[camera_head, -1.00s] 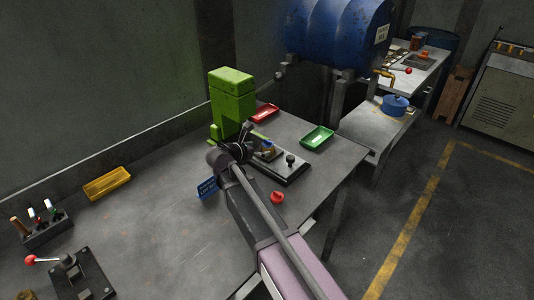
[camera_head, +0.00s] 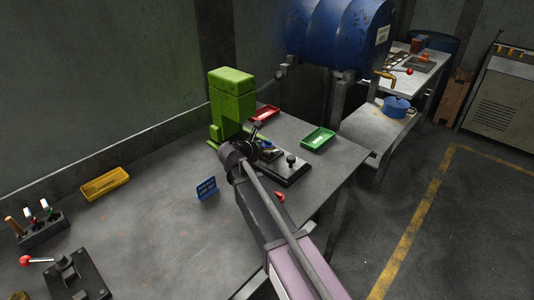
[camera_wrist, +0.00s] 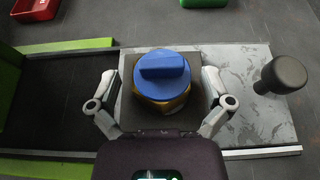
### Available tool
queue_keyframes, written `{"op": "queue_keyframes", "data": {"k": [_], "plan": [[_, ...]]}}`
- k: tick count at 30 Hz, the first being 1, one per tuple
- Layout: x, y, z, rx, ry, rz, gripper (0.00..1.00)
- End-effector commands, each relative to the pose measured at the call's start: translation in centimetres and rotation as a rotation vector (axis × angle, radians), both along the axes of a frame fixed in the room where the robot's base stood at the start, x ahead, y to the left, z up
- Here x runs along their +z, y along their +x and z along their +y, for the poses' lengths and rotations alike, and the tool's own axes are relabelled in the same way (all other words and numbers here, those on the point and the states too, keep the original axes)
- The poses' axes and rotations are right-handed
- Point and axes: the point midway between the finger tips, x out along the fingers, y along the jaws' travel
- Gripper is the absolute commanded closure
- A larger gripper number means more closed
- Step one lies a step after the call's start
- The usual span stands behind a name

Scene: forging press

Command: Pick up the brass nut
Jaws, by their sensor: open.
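A brass-coloured piece (camera_wrist: 160,104), which looks like the brass nut, shows under a round blue top (camera_wrist: 162,74) with a raised bar across it in the wrist view. They sit on a dark square plate (camera_wrist: 126,100) on the press slide. My gripper (camera_wrist: 160,105) is open, with one finger on each side of the brass piece and visible gaps between. Much of the brass piece is hidden by the blue top and my gripper body.
A green press column (camera_head: 232,100) stands behind my gripper. A black knob (camera_wrist: 282,74) rises on the right of the slide. Red (camera_head: 264,114) and green (camera_head: 318,138) trays lie behind. A blue sign (camera_head: 206,188) stands at the left. The bench's middle is clear.

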Motion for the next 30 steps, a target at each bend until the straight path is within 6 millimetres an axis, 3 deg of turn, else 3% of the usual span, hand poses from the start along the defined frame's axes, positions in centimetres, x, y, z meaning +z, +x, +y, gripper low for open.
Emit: {"op": "queue_keyframes", "data": {"k": [5,21,22,23,30], "plan": [[-0.5,0.87,-0.64,0.001,0.0,0.0,0.0],[-0.44,0.89,-0.71,0.0,0.001,-0.001,0.0],[-0.44,0.89,-0.71,0.0,0.001,-0.001,0.03],[-0.44,0.89,-0.71,0.0,0.001,-0.001,0.12],[-0.45,0.88,-0.72,0.0,0.001,-0.001,0.83]]}}
